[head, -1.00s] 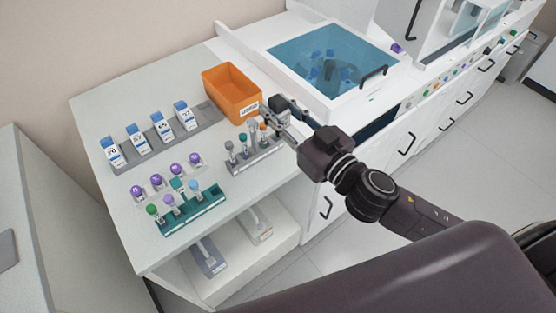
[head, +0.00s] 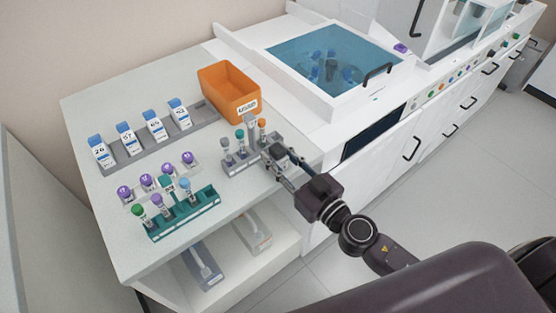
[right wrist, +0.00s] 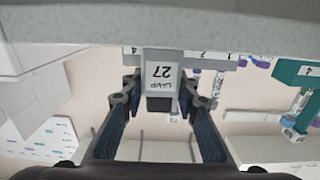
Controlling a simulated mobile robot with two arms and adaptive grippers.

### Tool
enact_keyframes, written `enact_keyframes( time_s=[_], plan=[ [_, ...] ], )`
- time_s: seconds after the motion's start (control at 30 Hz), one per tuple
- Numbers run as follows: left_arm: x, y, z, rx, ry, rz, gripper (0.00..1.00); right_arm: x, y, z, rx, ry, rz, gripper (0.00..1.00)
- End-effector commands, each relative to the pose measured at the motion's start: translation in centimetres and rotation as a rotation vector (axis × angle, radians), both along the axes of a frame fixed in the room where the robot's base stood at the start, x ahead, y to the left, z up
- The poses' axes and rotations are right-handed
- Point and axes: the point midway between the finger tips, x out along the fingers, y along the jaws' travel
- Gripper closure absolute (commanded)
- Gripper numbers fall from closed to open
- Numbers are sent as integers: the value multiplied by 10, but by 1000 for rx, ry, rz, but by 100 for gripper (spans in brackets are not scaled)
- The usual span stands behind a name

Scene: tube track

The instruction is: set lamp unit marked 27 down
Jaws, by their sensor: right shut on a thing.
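The lamp unit marked 27 (right wrist: 162,72) is a small block with a pale label face and a dark part; its label reads upside down in the right wrist view. My right gripper (right wrist: 160,98) is shut on it, with one finger on each side. In the head view, my right gripper (head: 274,158) is at the right end of the small grey tube rack (head: 242,166), near the counter's front edge. The gripper mostly hides the lamp unit there. I cannot tell whether the unit touches the counter. My left gripper is not in view.
An orange bin (head: 228,92) stands behind the grey rack. A teal tube rack (head: 186,216) and purple-capped tubes (head: 147,181) are to the left, with several blue-topped bottles (head: 155,126) behind. A blue-lidded basin (head: 333,60) is at the back right.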

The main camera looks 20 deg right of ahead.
Motion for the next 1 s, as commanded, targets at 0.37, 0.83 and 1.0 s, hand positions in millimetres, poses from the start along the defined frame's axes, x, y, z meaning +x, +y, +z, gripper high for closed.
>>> enact_keyframes(
  time_s=[0.37,0.83,1.0],
  plan=[
    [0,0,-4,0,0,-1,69,0,0,-4,0,-1,0,100],
    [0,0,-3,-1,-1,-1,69,0,0,-3,0,0,0,55],
    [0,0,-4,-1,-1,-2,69,-4,-2,-3,0,1,0,55]
  ],
)
